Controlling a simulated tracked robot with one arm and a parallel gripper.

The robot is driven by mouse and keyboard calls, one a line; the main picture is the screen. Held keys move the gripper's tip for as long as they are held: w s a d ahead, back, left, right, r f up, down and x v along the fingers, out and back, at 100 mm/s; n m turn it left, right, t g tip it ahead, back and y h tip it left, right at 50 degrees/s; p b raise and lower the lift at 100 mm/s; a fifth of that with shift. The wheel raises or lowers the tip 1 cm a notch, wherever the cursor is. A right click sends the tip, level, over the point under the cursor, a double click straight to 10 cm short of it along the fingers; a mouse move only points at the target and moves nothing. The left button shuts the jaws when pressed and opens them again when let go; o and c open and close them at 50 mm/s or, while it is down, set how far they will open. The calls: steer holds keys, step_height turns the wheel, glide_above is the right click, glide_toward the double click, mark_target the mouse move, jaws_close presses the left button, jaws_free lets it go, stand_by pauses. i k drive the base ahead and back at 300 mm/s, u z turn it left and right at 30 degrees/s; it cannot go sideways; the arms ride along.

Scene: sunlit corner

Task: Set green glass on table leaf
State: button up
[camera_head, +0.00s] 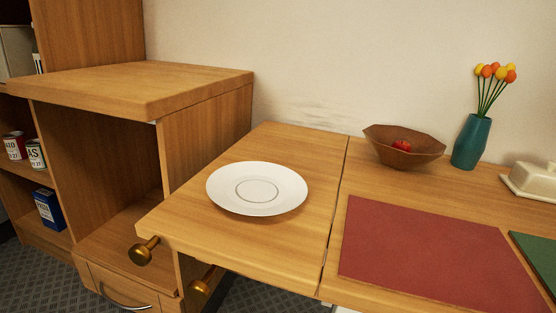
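The table leaf (235,240) is the light wood panel left of the seam in the table top. It lies level with the rest of the table. A white plate (257,188) sits on it and takes up much of its middle. Bare wood shows around the plate, at the back and along the front. I see no green glass in this view. My gripper is not in view.
Two brass knobs (140,255) stick out near the leaf's front left edge. A wooden cabinet (150,88) with open shelves stands left. On the table are a red mat (435,250), a wooden bowl (405,152), a teal vase (471,143) with flowers and a butter dish (533,180).

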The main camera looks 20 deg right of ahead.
mark_target(270, 158)
steer(key=i, duration=1.8)
steer(key=u, duration=0.1)
